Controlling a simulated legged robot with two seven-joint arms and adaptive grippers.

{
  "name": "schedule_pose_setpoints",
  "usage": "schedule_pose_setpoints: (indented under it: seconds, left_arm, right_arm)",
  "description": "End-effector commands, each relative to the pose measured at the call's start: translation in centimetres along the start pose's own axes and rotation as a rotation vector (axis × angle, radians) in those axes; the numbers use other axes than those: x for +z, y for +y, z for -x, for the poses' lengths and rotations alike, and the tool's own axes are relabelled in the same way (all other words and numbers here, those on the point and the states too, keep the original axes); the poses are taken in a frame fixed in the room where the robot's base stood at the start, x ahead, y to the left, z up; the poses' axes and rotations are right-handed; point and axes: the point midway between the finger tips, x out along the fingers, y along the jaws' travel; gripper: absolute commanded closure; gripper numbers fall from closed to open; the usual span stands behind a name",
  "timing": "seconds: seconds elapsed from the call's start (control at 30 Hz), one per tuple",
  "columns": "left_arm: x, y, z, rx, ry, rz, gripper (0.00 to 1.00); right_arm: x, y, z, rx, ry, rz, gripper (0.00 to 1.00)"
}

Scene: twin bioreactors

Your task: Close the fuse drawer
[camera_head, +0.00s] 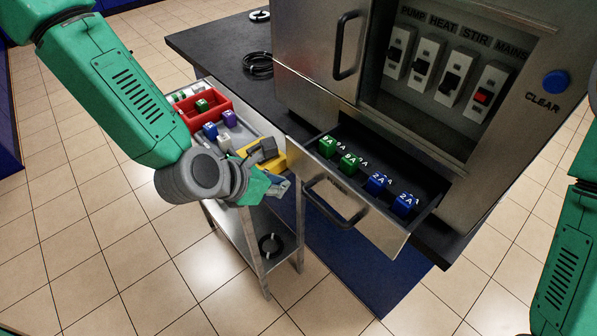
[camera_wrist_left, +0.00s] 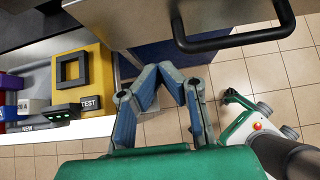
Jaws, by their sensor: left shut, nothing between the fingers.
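The fuse drawer (camera_head: 385,236) is pulled out of the steel cabinet. It holds green fuses (camera_head: 348,163) and blue fuses (camera_head: 404,204). Its front carries a black bar handle (camera_head: 336,204). My left gripper (camera_head: 283,186) is shut and empty, just left of the drawer front and apart from it. In the left wrist view its fingertips (camera_wrist_left: 172,72) come together below the drawer's black handle (camera_wrist_left: 228,40), which shows at the top. My right arm shows at the right edge of the head view, but its gripper is out of view.
A steel cart (camera_head: 252,237) stands left of the drawer with a red bin (camera_head: 208,118), small blocks and a yellow tester (camera_wrist_left: 91,90). The cabinet (camera_head: 310,50) has a door handle, several switches and a blue CLEAR button (camera_head: 556,81). Tiled floor is free in front.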

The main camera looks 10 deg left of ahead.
Motion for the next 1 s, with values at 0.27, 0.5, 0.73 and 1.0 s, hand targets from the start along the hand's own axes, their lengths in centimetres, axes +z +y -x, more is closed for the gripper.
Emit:
schedule_pose_setpoints:
  seconds: [0.27,0.5,0.73,1.0]
  left_arm:
    - [2.0,0.1,-3.6,0.0,-0.001,-0.004,1.0]
    - [2.7,0.1,-4.5,0.001,0.0,0.0,1.0]
    - [2.6,0.1,-4.5,0.0,0.0,0.0,1.0]
    - [3.5,0.1,-5.5,0.001,-0.001,0.002,1.0]
  right_arm:
    - [-0.1,0.0,0.9,0.0,0.0,0.0,0.53]
    - [-0.1,0.0,1.1,0.0,0.0,0.0,0.53]
    - [-0.1,0.0,1.1,0.0,0.0,0.0,0.53]
    - [-0.1,0.0,0.9,0.0,0.0,0.0,0.53]
